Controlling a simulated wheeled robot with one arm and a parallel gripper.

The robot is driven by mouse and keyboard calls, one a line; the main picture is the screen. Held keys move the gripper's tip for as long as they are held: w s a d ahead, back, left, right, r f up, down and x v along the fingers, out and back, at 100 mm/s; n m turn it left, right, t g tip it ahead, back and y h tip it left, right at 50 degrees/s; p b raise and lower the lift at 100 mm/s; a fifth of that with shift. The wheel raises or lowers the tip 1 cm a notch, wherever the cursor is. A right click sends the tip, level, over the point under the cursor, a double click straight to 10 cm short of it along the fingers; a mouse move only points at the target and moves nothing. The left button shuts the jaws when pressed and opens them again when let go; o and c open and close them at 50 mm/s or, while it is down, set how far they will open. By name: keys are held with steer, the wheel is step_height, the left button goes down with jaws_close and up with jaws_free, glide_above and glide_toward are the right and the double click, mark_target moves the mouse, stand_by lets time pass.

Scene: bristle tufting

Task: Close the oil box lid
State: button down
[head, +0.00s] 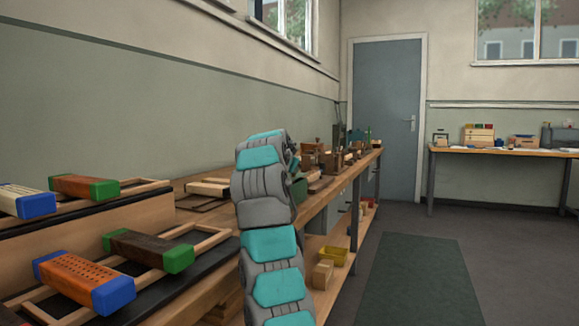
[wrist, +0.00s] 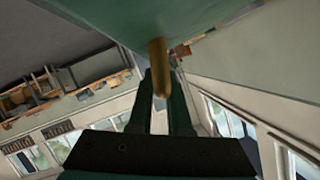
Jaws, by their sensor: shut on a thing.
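In the wrist view a green painted panel (wrist: 140,18), which looks like the oil box lid, fills the top of the picture. A brass knob (wrist: 157,62) sticks out from it. My gripper (wrist: 161,85) has its two dark green fingers closed around this knob. In the head view a small green box (head: 299,191), likely the oil box, shows beside my grey and teal arm on the long bench. My arm covers part of it. My gripper is hidden there, and I cannot tell the lid's angle.
The long wooden bench (head: 338,196) runs toward the grey door (head: 387,110), with tools and wooden blocks at its far part. Brush blocks with blue and green ends (head: 85,282) lie in wooden frames at left. A yellow bin (head: 334,256) sits on the lower shelf. The floor at right is clear.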

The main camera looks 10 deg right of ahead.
steer(key=shift+d+f+b, duration=0.15)
steer(key=shift+f+b, duration=0.2)
steer(key=shift+f, duration=0.4)
steer(key=c, duration=1.2)
jaws_free()
steer(key=shift+o, duration=0.2)
steer(key=shift+s, duration=0.1)
steer(key=b+v, duration=0.3)
steer(key=v, duration=0.4)
steer(key=shift+s+r, duration=0.2)
steer(key=shift+s, duration=0.1)
